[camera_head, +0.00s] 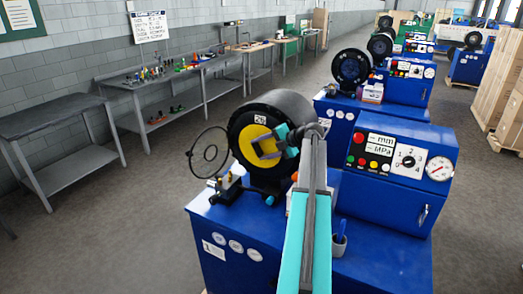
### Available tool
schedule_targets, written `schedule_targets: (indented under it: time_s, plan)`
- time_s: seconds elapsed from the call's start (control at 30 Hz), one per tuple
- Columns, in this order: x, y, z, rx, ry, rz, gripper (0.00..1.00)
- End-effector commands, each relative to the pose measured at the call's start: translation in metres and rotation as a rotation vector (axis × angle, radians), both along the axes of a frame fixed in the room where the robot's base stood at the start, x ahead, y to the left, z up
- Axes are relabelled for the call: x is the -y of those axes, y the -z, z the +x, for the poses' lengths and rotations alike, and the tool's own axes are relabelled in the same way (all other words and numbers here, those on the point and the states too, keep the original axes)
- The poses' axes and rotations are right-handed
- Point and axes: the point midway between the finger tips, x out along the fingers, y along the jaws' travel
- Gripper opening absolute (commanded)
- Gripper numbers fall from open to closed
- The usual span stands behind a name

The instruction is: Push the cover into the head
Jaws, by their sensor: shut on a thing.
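The head (281,104) is a thick black cylinder on top of the nearest blue crimper. The yellow round cover (246,143) shows at the head's front opening, inside its black ring. How deep it sits in the head cannot be told. My gripper (264,147) is at the front of the cover and shut on it, with my grey and turquoise arm reaching up from the bottom of the picture. The jaws and wrist hide the right part of the cover and the exact grip.
A round see-through guard (209,152) stands swung out left of the head. A small fixture (228,185) is below it. The control panel (396,156) rises at right. A holder with a blue tool (339,245) stands on the blue top. More crimpers stand behind; benches line the wall.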

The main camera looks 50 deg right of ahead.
Motion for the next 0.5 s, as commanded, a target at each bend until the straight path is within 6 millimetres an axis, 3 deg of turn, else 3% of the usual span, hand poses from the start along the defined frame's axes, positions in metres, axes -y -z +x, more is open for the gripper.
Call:
schedule_targets:
  time_s: [0.27,0.3,0.4,0.5]
  plan:
    - [0.0053,-0.0006,0.0013,0.001,0.002,-0.001,0.26]
    - [0.0050,-0.0007,0.0011,0.001,0.002,-0.001,0.59]
    - [0.0048,-0.0005,0.0010,0.001,0.002,-0.001,0.76]
    - [0.0049,-0.0004,0.0008,0.001,0.002,-0.001,0.76]
